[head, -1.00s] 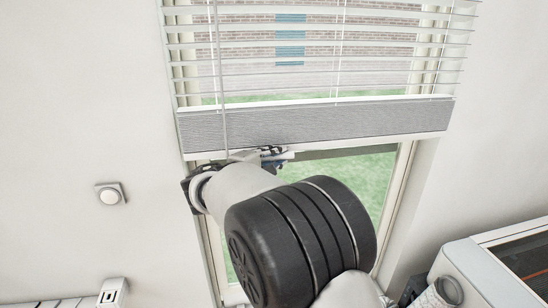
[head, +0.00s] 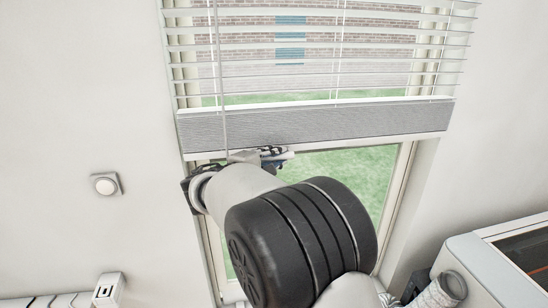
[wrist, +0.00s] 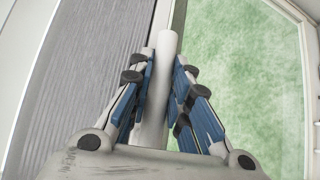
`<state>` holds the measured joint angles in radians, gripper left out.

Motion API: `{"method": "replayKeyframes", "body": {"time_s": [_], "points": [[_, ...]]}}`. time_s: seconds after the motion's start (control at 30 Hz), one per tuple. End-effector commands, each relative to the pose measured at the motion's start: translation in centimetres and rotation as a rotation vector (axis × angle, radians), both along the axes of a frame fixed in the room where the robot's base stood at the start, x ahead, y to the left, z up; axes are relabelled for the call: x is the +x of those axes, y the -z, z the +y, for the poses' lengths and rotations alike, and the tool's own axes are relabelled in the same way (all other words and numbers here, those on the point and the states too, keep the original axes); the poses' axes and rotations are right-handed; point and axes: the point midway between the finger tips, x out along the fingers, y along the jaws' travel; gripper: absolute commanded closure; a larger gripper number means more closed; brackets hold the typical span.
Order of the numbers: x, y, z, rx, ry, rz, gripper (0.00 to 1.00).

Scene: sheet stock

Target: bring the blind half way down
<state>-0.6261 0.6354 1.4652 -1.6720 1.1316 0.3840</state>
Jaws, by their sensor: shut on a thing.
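The white slatted blind (head: 315,52) hangs over the upper part of the window, its upper slats spread apart. Its lower slats are gathered in a grey stack (head: 315,123), which shows in the wrist view at left (wrist: 95,80). My gripper (head: 272,156) is at the blind's lower edge, left of its middle. In the wrist view, my gripper (wrist: 162,85) has its blue-padded fingers on both sides of a white bar (wrist: 166,45) beside the stack and is shut on it. My arm hides part of the window below.
Clear glass (head: 350,178) with grass behind shows below the blind, inside the window frame (head: 398,185). A thin cord or wand (head: 221,95) hangs in front at left. A wall switch (head: 105,184) is at left, and a white appliance (head: 490,270) stands at lower right.

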Motion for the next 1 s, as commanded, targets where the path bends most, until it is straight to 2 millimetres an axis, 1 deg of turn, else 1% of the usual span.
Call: {"method": "replayKeyframes", "body": {"time_s": [0.03, 0.27, 0.8, 0.9, 1.0], "points": [[0.0, 2.1, 0.0, 0.001, 0.000, 0.005, 1.00], [0.0, 7.3, 0.0, 0.000, 0.000, 0.007, 1.00], [-0.1, 21.1, 0.0, 0.000, 0.001, 0.008, 1.00], [-0.1, 23.3, 0.0, 0.001, 0.002, 0.008, 1.00], [-0.1, 25.0, 0.0, 0.000, 0.001, 0.007, 1.00]]}}
